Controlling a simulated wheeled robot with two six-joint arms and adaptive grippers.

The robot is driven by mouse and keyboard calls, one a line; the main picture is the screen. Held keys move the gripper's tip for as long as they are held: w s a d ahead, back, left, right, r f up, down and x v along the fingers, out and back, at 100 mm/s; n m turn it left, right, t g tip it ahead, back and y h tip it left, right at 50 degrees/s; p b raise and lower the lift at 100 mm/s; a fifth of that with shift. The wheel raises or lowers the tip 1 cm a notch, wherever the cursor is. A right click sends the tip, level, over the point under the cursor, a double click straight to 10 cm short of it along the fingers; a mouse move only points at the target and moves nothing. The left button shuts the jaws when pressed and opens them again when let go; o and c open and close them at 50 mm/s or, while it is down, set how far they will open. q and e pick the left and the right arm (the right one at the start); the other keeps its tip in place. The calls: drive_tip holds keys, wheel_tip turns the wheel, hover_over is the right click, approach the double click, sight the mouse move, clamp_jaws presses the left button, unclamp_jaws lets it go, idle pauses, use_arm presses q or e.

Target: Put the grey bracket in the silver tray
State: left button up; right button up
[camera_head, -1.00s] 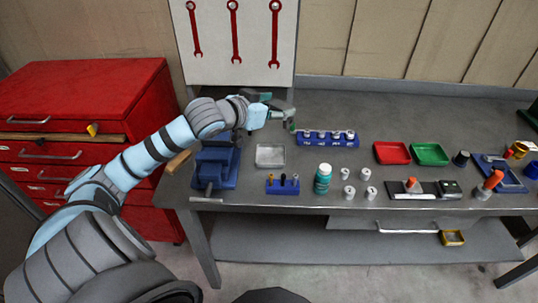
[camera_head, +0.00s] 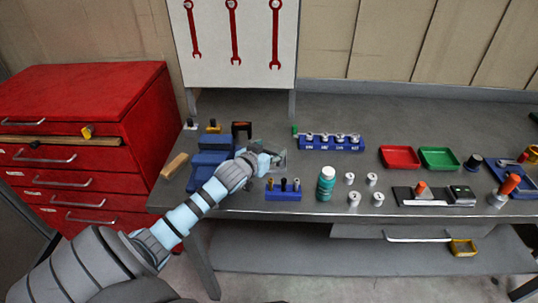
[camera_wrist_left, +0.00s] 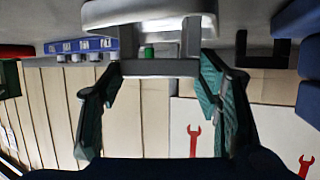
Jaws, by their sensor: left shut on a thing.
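My left gripper (camera_head: 279,160) is over the spot on the bench where the silver tray lies, and it hides most of the tray in the head view. In the left wrist view, which is upside down, the gripper (camera_wrist_left: 160,95) is shut on the grey bracket (camera_wrist_left: 160,68). The bracket is U-shaped, with its bar between the fingers and its legs pointing down toward the bench. The silver tray (camera_wrist_left: 150,14) shows right beyond the legs; I cannot tell whether they touch it. My right gripper is not in view.
A blue vise (camera_head: 205,165) is left of the gripper. A black bracket (camera_head: 241,124) stands behind the vise. A blue socket rack (camera_head: 332,143) is behind right, a small blue holder (camera_head: 283,195) in front. A teal bottle (camera_head: 326,184) stands right of the holder.

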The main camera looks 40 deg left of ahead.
use_arm(q)
drive_tip(key=shift+s, duration=0.1)
drive_tip(key=o, duration=1.5)
drive_tip(key=shift+o, duration=0.2)
drive_tip(key=p+v, duration=0.3)
drive_tip(key=v, duration=0.9)
